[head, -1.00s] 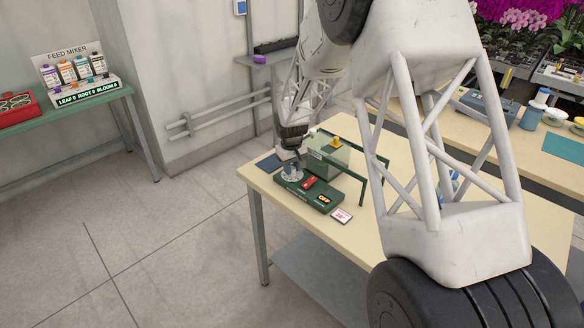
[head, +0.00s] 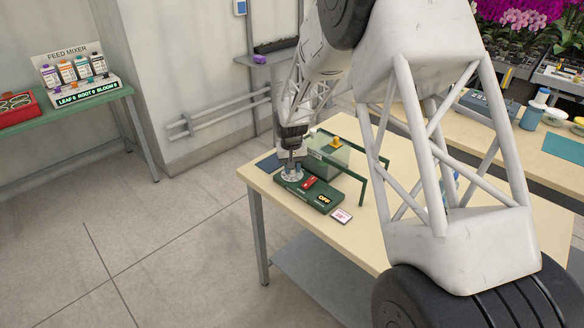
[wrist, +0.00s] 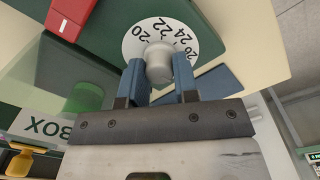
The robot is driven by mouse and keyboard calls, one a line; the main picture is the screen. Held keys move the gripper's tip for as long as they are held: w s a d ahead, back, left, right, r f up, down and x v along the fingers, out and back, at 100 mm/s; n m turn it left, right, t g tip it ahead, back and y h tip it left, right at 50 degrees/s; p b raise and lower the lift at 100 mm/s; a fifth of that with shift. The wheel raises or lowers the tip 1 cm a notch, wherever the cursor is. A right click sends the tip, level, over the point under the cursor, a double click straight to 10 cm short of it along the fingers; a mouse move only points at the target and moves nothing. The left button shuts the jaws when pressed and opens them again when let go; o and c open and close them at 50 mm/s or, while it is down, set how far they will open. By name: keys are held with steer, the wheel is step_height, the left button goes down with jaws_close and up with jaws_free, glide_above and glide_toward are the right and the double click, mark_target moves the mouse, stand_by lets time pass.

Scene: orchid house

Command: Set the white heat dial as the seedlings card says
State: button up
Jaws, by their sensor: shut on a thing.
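The white heat dial (wrist: 131,47) has a round face with printed numbers; 20, 22 and 24 can be read in the wrist view. My gripper (wrist: 160,82) is shut on the dial's pale round knob (wrist: 157,62), with a blue finger on each side. In the head view my gripper (head: 291,164) points down onto the dial (head: 291,176) at the left end of the green control panel (head: 318,195). A small card (head: 341,215) lies on the table in front of the panel; its text is too small to read.
A red switch (head: 309,182) and a display reading OFF (head: 324,198) sit on the panel right of the dial. A clear box with a yellow knob (head: 336,142) and a green frame (head: 362,182) stand close behind.

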steer(key=o, duration=0.9)
steer(key=shift+o, duration=0.2)
steer(key=shift+r, duration=0.2)
steer(key=shift+a+r, duration=0.1)
steer(key=shift+r, duration=3.65)
steer(key=shift+r, duration=0.1)
